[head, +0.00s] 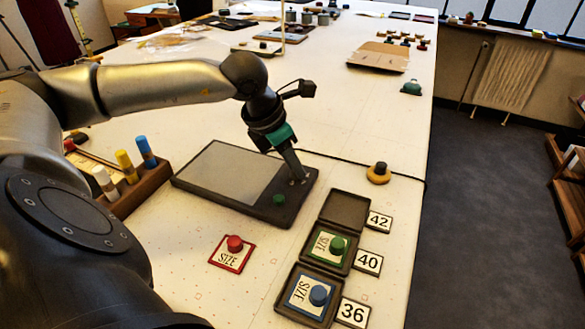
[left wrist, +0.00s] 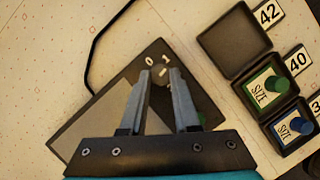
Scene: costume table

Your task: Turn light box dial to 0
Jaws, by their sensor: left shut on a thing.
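The light box (head: 228,172) is a flat dark slab with a grey panel, lying on the white table. A green button (head: 279,199) sits near its front edge. The dial (left wrist: 162,73) is a small dark knob with a pale mark, near the printed 0 and 1 at the box's corner. My left gripper (head: 297,178) points down there in the head view. In the left wrist view its fingertips (left wrist: 161,76) are on either side of the dial, shut on it. The dial is mostly hidden in the head view. My right gripper is in neither view.
Dark trays with a green-knobbed block (head: 328,246) and a blue-knobbed block (head: 310,295) stand front right, beside number tags. A red-knobbed block (head: 232,252) lies in front. A wooden rack (head: 140,188) of coloured pegs is left of the box. A yellow-based knob (head: 378,173) stands right.

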